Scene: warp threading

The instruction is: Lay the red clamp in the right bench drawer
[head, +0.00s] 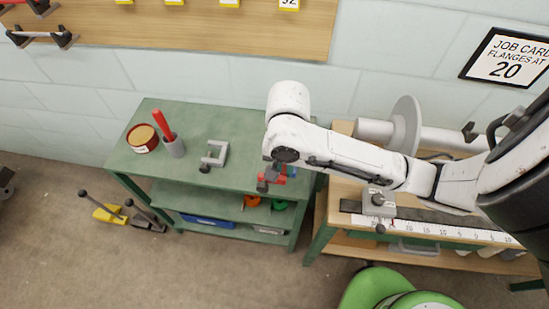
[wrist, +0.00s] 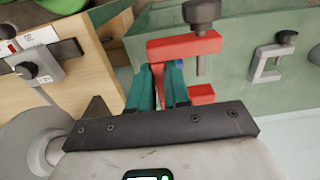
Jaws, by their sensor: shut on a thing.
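My gripper (head: 273,174) is shut on the red clamp (head: 290,170) above the right end of the green bench. In the wrist view the teal fingers (wrist: 160,82) close around part of the red clamp (wrist: 188,46), whose dark screw knob stands up at the top. Part of the clamp is hidden behind the fingers and the gripper body. The right bench (head: 345,188) has a wooden top and a green front with a grey handle (head: 415,249), seen from above. I see no open drawer interior; the bench's top is partly hidden by my arm.
A green seat (head: 385,292) stands in front.

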